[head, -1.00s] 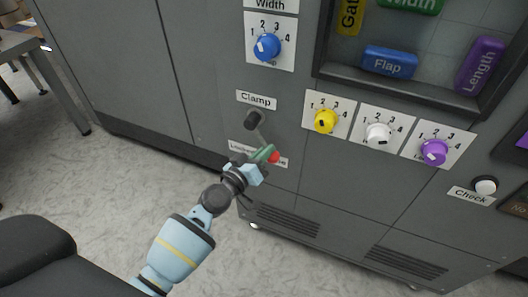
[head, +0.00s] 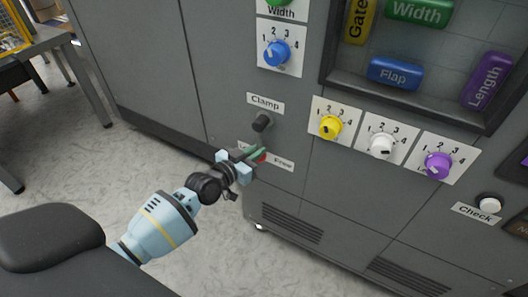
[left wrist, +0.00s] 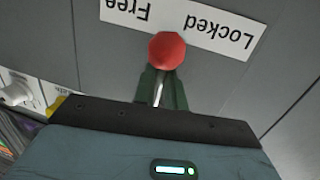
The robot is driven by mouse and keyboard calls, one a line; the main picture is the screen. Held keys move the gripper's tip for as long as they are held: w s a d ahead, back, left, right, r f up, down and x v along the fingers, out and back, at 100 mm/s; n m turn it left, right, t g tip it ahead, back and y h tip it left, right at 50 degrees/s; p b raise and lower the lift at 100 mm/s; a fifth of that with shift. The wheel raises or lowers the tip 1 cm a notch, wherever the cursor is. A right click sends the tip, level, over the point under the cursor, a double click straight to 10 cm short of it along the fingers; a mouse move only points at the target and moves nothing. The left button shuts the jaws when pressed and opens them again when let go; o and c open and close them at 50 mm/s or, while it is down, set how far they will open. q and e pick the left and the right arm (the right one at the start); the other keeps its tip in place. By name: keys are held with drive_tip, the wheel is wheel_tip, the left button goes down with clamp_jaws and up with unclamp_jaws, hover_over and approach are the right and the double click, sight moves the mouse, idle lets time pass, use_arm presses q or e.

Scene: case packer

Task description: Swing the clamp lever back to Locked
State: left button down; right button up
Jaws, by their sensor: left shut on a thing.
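The clamp lever has a dark round pivot (head: 262,122) on the grey panel, under the "Clamp" label (head: 265,104). Its red knob (head: 262,156) hangs below the pivot, near the middle of the "Locked / Free" label (head: 281,163). The left wrist view shows that label upside down, with the red knob (left wrist: 167,50) between the two words and the metal rod behind it. My left gripper (head: 251,154) is shut on the lever, its green fingers around the rod just by the knob. It partly hides the word "Locked" in the head view. My right gripper is out of view.
A blue dial (head: 276,52) is above the lever. Yellow (head: 331,127), white (head: 381,145) and purple (head: 438,165) dials and a Check button (head: 488,204) are to its right. A recessed tray with coloured blocks is at upper right. Floor is open at left.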

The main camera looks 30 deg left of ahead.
sight(251, 135)
use_arm(q)
drive_tip(key=shift+a+r+m+p, duration=0.1)
drive_tip(key=shift+a+m+p, duration=0.6)
drive_tip(key=shift+m, duration=0.1)
drive_tip(key=a+m+p, duration=0.1)
drive_tip(key=a+r+m+y+p, duration=0.1)
drive_tip(key=m, duration=0.1)
drive_tip(key=shift+a+g+p, duration=0.3)
drive_tip(key=shift+g+p, duration=0.1)
drive_tip(key=shift+a+m+y+p, duration=0.4)
drive_tip(key=shift+m+y, duration=0.1)
drive_tip(key=shift+r, duration=0.1)
drive_tip(key=shift+a, duration=0.1)
drive_tip(key=c, duration=1.5)
unclamp_jaws()
drive_tip(key=shift+o, duration=0.2)
